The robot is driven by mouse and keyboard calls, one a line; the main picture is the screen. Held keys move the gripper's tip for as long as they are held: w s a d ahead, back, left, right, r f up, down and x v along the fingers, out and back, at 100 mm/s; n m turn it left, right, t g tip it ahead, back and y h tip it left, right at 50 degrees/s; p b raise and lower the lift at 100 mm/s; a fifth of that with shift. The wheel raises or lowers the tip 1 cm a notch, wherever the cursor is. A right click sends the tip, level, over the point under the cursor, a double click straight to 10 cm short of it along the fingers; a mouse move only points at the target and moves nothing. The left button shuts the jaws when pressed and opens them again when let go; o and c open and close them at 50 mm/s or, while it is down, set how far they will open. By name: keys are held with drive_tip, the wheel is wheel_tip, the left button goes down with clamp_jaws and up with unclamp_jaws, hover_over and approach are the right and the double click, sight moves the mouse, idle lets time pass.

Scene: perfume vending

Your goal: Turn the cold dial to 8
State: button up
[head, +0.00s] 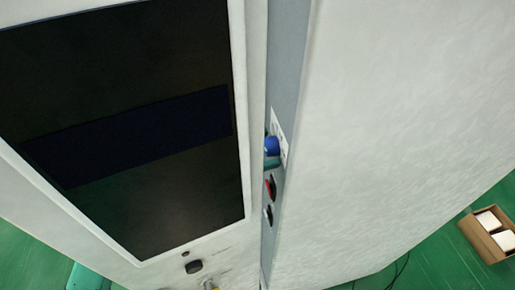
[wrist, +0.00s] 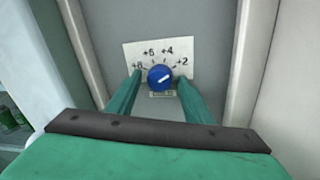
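The blue round cold dial (wrist: 160,77) sits on a white label plate (wrist: 133,53) marked +8, +6, +4 and +2 from left to right. Its white pointer line slants up to the right, towards the +2 side. My green gripper (wrist: 160,82) has its two fingers on either side of the dial, with a small gap visible at each side; contact is not seen. In the head view the blue dial (head: 272,146) shows in the narrow recess, and a bit of teal, likely my gripper (head: 272,162), is just below it. The rest of the gripper is hidden there.
The recess is narrow, with pale walls (wrist: 252,60) close on both sides. Below the dial in the head view are a red-and-black control (head: 271,186) and a black one (head: 268,214). A large dark screen panel (head: 130,120) is at left. An open cardboard box (head: 488,236) stands on the green floor.

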drive_tip(key=c, duration=0.8)
drive_tip(key=shift+n, duration=0.3)
drive_tip(key=n+g, duration=0.1)
drive_tip(key=n, duration=0.6)
drive_tip(key=n+g, duration=0.1)
drive_tip(key=n, duration=1.3)
drive_tip(key=shift+w+a+r+n+g, duration=0.1)
drive_tip(key=shift+w+r+n+g, duration=0.1)
drive_tip(key=shift+n+g, duration=0.15)
drive_tip(key=o, duration=1.1)
drive_tip(key=shift+c, duration=0.2)
drive_tip(key=shift+a, duration=0.1)
